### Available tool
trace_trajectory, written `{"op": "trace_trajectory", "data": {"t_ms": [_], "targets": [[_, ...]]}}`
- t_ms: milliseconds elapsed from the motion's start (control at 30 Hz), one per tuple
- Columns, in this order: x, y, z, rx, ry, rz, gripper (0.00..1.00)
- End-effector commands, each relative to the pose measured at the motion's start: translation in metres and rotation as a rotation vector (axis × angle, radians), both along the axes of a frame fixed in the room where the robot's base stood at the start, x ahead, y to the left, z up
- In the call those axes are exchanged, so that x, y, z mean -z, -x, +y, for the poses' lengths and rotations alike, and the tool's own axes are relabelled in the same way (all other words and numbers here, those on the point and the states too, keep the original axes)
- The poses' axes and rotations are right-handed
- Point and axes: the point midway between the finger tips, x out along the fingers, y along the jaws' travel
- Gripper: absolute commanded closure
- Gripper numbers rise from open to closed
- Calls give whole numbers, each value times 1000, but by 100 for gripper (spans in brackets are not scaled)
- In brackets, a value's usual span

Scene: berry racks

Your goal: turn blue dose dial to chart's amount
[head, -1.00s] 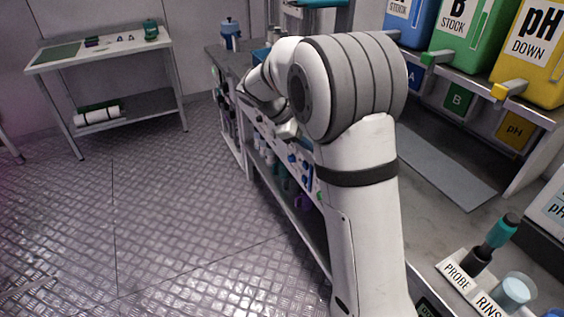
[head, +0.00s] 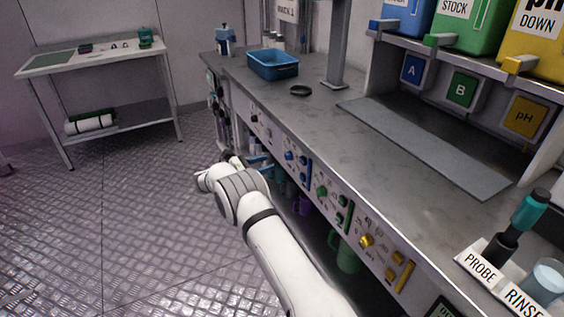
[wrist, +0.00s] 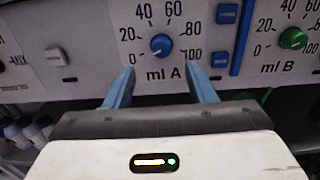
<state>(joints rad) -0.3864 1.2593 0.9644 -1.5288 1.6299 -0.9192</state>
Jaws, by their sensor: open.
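The blue dose dial (wrist: 161,45) is on the front panel, ringed by a 0 to 100 scale marked "ml A". I cannot surely read its setting. It also shows small in the head view (head: 289,156). My gripper (wrist: 162,82) is open and empty, its two blue fingers spread below the dial and apart from it. In the head view my gripper is low in front of the counter, partly hidden by my arm. A white sheet (head: 288,9) with dark lettering, possibly the chart, is cut off at the top; no amount is readable.
A green dial (wrist: 293,38) marked "ml B" is to the right. A grey button (wrist: 55,55) is to the left. A blue tray (head: 273,66) stands on the counter. The floor at left is clear.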

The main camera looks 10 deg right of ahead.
Motion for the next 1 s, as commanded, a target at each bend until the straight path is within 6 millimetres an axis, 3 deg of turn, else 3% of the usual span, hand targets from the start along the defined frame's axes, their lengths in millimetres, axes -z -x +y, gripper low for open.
{"op": "trace_trajectory", "data": {"t_ms": [200,400,767,1000], "targets": [[-1,-11,-36,4,-3,-1,50],[-1,-18,-58,2,-3,-2,50],[-1,-20,-64,0,-3,-1,50],[-1,-20,-64,0,-3,-1,68]]}}
